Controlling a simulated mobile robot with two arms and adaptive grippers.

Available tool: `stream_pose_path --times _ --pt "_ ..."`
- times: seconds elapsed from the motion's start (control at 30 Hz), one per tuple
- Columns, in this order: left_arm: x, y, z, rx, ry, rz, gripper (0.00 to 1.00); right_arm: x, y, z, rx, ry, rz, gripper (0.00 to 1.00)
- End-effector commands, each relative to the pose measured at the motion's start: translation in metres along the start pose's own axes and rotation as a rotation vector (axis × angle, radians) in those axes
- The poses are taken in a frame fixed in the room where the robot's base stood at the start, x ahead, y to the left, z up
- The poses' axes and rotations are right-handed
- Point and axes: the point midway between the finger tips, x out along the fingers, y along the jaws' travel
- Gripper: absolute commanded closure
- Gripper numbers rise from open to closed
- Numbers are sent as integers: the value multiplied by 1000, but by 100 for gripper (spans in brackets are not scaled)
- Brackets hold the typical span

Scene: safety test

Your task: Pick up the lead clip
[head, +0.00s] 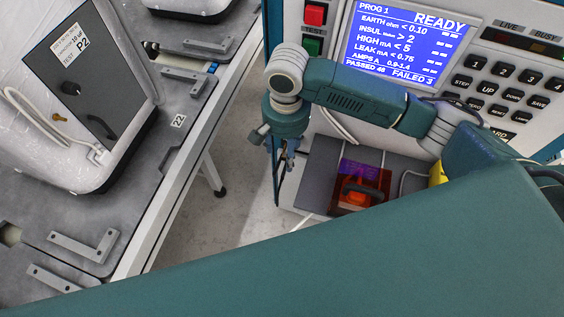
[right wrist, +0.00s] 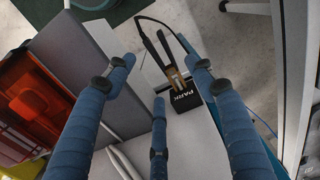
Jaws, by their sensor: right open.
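The lead clip (right wrist: 157,50) shows in the right wrist view as a black clip with two long handles and brass-coloured jaws, its jaw end at a black block marked PARK (right wrist: 186,98). A thin black lead runs from it. My right gripper (right wrist: 160,78) is open, its blue fingers spread around the view of the clip without visibly touching it; the depth gap is hard to judge. In the head view the right gripper (head: 278,158) points down beside the tester's grey shelf, and I cannot clearly make out the clip there. My left gripper is not in view.
The tester (head: 410,62) with a READY screen stands behind the arm. A red transparent box (head: 374,173) with an orange part inside sits on the grey shelf right of the gripper. At left, a bench (head: 128,190) carries a white appliance (head: 45,140) and metal brackets.

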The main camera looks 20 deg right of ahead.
Motion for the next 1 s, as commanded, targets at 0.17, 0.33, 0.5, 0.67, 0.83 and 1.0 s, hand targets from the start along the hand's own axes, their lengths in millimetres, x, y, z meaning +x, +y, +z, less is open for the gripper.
stream_pose_path --times 0.17,0.33,0.5,0.67,0.83,1.0 --pt "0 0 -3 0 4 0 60 14 1 0 0 -1 2 45" --pt "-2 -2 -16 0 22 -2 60 40 0 0 -1 0 1 45" --pt "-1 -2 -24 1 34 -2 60 56 0 1 -2 0 -1 45" --pt "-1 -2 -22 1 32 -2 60 57 0 1 -3 1 -2 45" --pt "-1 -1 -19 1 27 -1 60 57 0 1 -3 1 -2 65" --pt "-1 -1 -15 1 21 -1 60 57 0 0 -2 1 -2 87"
